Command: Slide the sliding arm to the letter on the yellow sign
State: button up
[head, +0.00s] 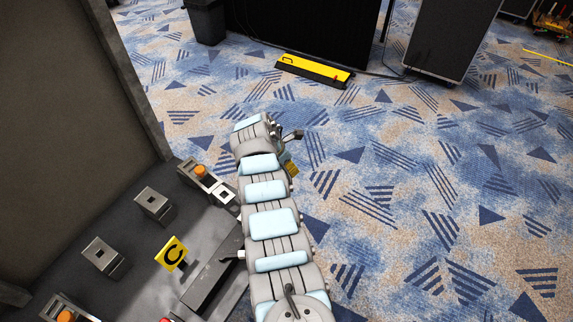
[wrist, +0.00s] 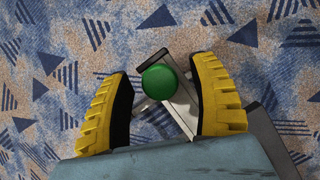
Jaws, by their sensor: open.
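The yellow sign (head: 171,254) stands on the dark bench in the head view, with a black letter that looks like a C. A green round knob (wrist: 159,82) on a grey metal bar (wrist: 183,108) shows in the wrist view; it may belong to the sliding arm. My gripper (wrist: 162,75) is open, its yellow ribbed fingers either side of the knob, with gaps on both sides. In the head view my gripper (head: 292,166) is small and partly hidden by my arm. The knob is not visible there, and I cannot tell the bar's slide position.
Grey blocks (head: 155,203) and an orange-button box (head: 201,172) stand on the dark bench (head: 140,235). A tall dark panel (head: 70,110) rises at left. Patterned carpet (head: 430,190) is open at right.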

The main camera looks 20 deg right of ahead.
grip_shut()
jog(key=shift+w+f+b, duration=0.1)
jog(key=shift+f+b, duration=0.05)
jog(key=shift+b, duration=0.25)
